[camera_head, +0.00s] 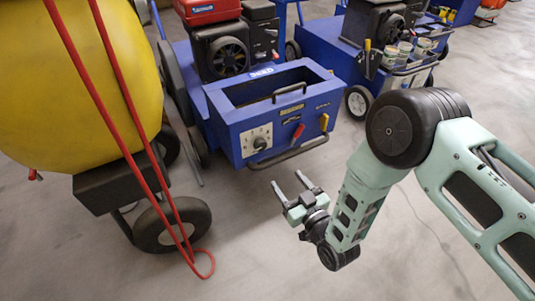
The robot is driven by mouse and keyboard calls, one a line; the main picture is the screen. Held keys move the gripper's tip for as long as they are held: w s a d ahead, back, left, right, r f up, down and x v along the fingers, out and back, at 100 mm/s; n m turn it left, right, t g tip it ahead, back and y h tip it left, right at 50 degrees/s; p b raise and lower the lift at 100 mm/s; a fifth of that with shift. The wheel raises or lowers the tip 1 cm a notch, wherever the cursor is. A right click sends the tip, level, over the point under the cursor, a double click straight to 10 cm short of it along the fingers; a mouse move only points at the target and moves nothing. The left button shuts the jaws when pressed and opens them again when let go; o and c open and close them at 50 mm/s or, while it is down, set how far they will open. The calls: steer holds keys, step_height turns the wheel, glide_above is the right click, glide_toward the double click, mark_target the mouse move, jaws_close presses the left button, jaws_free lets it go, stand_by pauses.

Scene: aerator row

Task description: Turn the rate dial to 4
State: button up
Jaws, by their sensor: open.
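The rate dial is a black knob (260,143) on a pale square scale plate (256,140), low on the left of the front face of a blue machine (225,115). The scale numbers and the knob's pointing are too small to read. My gripper (290,182) is open and empty. It is below and to the right of the dial in the picture, apart from the machine, with its fingers pointing up and left towards the front face. Nothing hides the dial.
A red lever (298,132) and a yellow lever (324,122) are right of the dial. A black bar (288,158) runs below it. A yellow tank (80,70) with red hoses stands left. Another blue machine (385,60) is behind right. Bare floor lies in front.

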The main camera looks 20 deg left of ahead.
mark_target(262, 148)
steer(key=b+x, duration=0.5)
steer(key=x, duration=0.8)
steer(key=shift+f, duration=0.15)
steer(key=shift+w+a, duration=0.45)
steer(key=shift+a, duration=0.05)
steer(key=c, duration=1)
